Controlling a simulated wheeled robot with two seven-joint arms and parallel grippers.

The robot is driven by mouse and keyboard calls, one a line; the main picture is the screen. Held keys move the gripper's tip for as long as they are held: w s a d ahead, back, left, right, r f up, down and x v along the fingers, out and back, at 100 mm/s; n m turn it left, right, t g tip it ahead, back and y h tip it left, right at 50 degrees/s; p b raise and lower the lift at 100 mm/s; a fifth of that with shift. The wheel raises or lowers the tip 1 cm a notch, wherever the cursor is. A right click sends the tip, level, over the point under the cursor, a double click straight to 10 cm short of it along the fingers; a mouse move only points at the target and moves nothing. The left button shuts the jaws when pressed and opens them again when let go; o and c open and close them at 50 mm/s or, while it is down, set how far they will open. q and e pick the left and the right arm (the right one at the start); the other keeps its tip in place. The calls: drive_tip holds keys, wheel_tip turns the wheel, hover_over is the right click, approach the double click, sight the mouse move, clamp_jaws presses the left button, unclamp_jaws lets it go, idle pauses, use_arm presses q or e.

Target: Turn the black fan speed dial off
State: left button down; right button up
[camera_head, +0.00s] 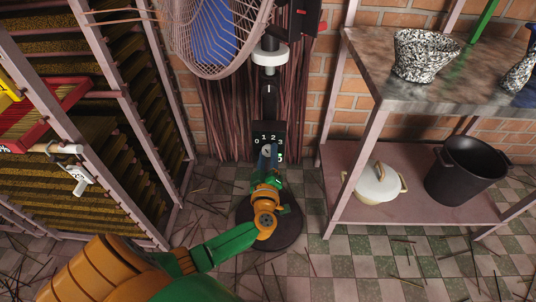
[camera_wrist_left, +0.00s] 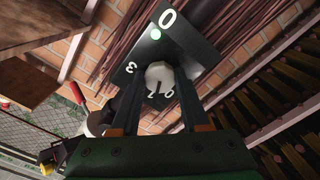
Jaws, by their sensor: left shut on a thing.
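The fan (camera_head: 215,30) stands by the wall on a dark round base (camera_head: 285,228). Its black control panel (camera_head: 268,128) carries white numbers 0 to 3, and it also shows tilted in the left wrist view (camera_wrist_left: 195,52), with a small green light. The speed dial (camera_wrist_left: 160,78) looks like a pale round knob with a dark mark; what it points to is unclear. My left gripper (camera_head: 268,158) reaches up to the panel, and in the left wrist view its two fingers (camera_wrist_left: 160,98) close on either side of the dial. My right gripper is out of view.
A rack with dark ribbed shelves (camera_head: 110,110) stands at the left, holding a red tray (camera_head: 50,115). Sticks litter the checkered floor.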

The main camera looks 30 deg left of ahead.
use_arm(q)
drive_tip(key=n, duration=0.5)
drive_tip(key=shift+f+n, duration=0.1)
drive_tip(key=shift+n, duration=0.6)
drive_tip(key=shift+c, duration=2)
unclamp_jaws()
